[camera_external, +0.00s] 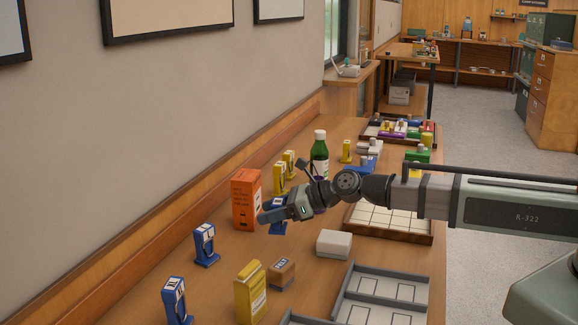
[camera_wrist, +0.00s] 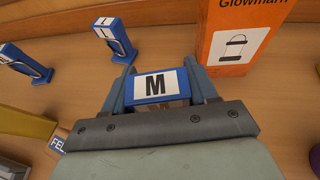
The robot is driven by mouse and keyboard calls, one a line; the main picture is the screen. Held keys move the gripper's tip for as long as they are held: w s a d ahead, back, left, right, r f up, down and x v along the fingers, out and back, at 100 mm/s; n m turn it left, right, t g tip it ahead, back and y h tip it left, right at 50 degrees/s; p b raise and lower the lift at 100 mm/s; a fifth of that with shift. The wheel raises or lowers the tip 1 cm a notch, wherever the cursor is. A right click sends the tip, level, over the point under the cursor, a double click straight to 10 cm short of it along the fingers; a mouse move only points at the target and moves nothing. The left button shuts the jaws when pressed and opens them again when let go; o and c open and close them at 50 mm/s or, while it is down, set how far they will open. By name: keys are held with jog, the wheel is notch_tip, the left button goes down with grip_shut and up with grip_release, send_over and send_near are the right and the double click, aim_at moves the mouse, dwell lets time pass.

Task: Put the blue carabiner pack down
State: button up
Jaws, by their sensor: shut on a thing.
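My gripper (camera_external: 272,214) is shut on a blue carabiner pack with a white label marked M. In the wrist view the pack (camera_wrist: 155,86) sits between the two fingers of my gripper (camera_wrist: 162,86), label facing the camera. In the external view the pack (camera_external: 278,229) shows just below the fingers, partly hidden by them, low over the wooden table. I cannot tell whether its foot touches the table. Two other blue packs stand upright to the left, one farther (camera_external: 205,246) and one nearer (camera_external: 176,301); they also show in the wrist view (camera_wrist: 116,42) (camera_wrist: 24,62).
An orange box (camera_external: 244,200) stands close beside my gripper, also large in the wrist view (camera_wrist: 237,38). Yellow packs (camera_external: 280,180) and a green bottle (camera_external: 320,160) stand behind. A yellow box (camera_external: 250,292), a brown box (camera_external: 281,273), a white box (camera_external: 334,243) and grey trays (camera_external: 352,284) are in front.

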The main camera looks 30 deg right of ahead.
notch_tip(320, 180, up, 5)
jog(key=shift+f, duration=0.2)
jog(key=w+d+r+m+t, duration=0.1)
jog(key=w+d+r, duration=0.35)
jog(key=w, duration=0.25)
jog(key=w+a+r, duration=0.3)
jog(key=w+r, duration=0.8)
jog(key=w, duration=0.1)
jog(key=n+g+y, duration=0.2)
jog(key=n+g, duration=0.6)
send_over(240, 176)
jog(key=shift+w+d+f, duration=0.1)
jog(key=shift+f, duration=4.8)
jog(key=shift+f, duration=0.15)
jog(key=o, duration=1.1)
